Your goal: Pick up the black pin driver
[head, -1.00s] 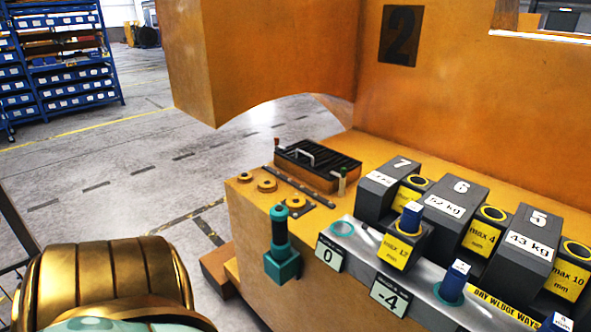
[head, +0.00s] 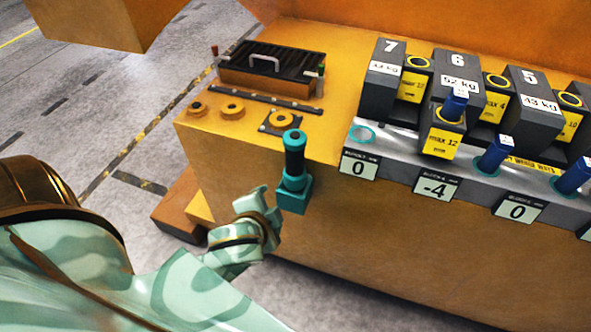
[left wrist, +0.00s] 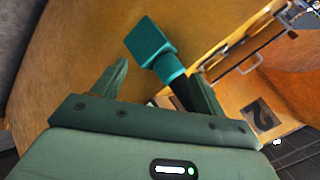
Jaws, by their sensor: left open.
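The black pin driver (head: 294,152) stands upright in a teal holder (head: 293,196) on the front face of the orange casting. Its grip is black and its top end is teal. My left gripper (head: 266,203) is open and empty, just left of the holder and low beside the driver. In the left wrist view the open jaws (left wrist: 158,70) face the teal holder (left wrist: 150,40). There the driver's black grip (left wrist: 183,96) shows near the right finger, which partly hides it. I cannot tell whether they touch. My right gripper is not in view.
A ledge to the right carries grey numbered weights (head: 455,72), blue-handled pins (head: 494,155) and number plates (head: 436,187). A black tray with a handle (head: 270,68) and orange rings (head: 232,108) lie on the casting top. Open floor lies left.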

